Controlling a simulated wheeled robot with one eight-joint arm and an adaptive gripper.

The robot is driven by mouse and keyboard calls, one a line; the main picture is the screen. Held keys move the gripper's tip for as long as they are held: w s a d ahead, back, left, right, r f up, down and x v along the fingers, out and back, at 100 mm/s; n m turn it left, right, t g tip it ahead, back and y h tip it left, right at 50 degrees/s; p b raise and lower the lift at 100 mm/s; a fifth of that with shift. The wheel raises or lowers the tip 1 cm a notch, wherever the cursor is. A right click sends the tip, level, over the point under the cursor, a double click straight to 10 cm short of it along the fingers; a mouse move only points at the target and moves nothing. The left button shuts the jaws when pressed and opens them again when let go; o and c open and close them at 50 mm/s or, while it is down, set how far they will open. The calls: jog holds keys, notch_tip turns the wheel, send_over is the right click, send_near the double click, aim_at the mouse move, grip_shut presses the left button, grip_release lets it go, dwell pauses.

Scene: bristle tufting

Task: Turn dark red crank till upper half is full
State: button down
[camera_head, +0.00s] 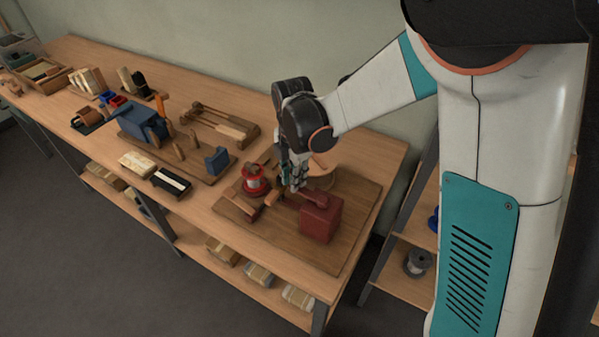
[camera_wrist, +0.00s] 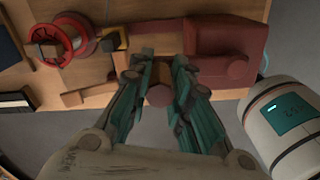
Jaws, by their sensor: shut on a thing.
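The dark red crank machine is a boxy block (camera_head: 320,222) on a wooden board at the near right of the bench. It fills the upper right of the wrist view (camera_wrist: 228,40), and a dark red arm (camera_wrist: 155,27) reaches left from it. My gripper (camera_head: 294,186) is left of the block, pointing down. In the wrist view its teal fingers (camera_wrist: 157,72) are closed around a small part at the crank, with a dark red round knob (camera_wrist: 159,95) showing between them. The fingers hide most of what they grip. A red spool (camera_head: 255,179) stands to the left; its fill cannot be read.
A wooden board (camera_head: 330,259) carries the machine. A round wooden piece (camera_head: 320,175) stands behind my gripper. A blue block (camera_head: 217,160), a dark tray (camera_head: 170,183) and wooden tools lie further left. The bench's front right edge is close. A shelf with a wire spool (camera_head: 418,263) stands right.

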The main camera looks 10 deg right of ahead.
jog(key=shift+s+a, duration=0.4)
jog(key=shift+s, duration=0.2)
jog(key=shift+s, duration=0.1)
jog(key=c, duration=1.4)
grip_release()
jog(key=shift+a, duration=0.1)
jog(key=shift+c, duration=0.2)
notch_tip(320, 180, up, 12)
